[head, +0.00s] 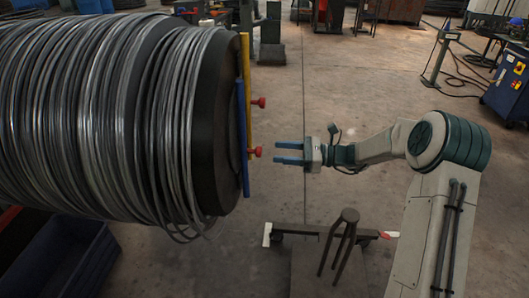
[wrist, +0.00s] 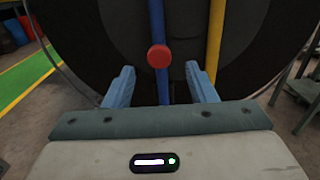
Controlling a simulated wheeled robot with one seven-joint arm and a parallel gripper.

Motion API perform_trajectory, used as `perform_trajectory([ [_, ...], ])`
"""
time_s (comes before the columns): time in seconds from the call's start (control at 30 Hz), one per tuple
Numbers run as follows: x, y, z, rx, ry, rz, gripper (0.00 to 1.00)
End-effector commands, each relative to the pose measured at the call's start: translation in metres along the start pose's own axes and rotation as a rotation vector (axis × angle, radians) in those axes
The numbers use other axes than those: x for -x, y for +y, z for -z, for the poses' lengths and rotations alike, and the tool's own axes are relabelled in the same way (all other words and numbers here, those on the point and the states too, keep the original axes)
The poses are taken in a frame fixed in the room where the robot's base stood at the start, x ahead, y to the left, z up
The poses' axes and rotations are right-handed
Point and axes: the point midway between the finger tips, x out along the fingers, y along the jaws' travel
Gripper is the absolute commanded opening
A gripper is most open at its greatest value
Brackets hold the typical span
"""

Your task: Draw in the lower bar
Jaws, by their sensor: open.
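A blue bar (head: 241,130) and a yellow bar (head: 246,70) stand against the dark end face of the drum. Two red knobs stick out towards my arm, an upper red knob (head: 260,103) and a lower red knob (head: 255,153). My gripper (head: 279,153) is open and empty, level with the lower knob and a short gap to its right. In the wrist view a red knob (wrist: 158,57) shows in front of the blue bar (wrist: 157,18), between the two blue fingers. The yellow bar (wrist: 214,40) is to its right.
The drum (head: 90,100) is wound with grey wire, with loose loops hanging below. A dark stool (head: 349,216) and a low crossbar (head: 320,230) stand below my arm. A blue crate (head: 65,262) is at lower left. Open floor lies behind the gripper.

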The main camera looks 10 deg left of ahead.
Motion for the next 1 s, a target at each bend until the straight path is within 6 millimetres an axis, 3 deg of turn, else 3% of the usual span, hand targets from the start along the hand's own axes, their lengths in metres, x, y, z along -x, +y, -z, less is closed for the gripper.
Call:
perform_trajectory([
  [0.1,0.024,-0.001,0.0,0.001,0.0,0.003,0.51],
  [0.3,0.045,-0.001,-0.001,0.002,-0.002,0.0,0.51],
  [0.83,0.048,0.0,-0.002,0.004,0.003,-0.002,0.51],
  [1.0,0.041,0.021,-0.008,0.068,0.105,-0.049,0.51],
])
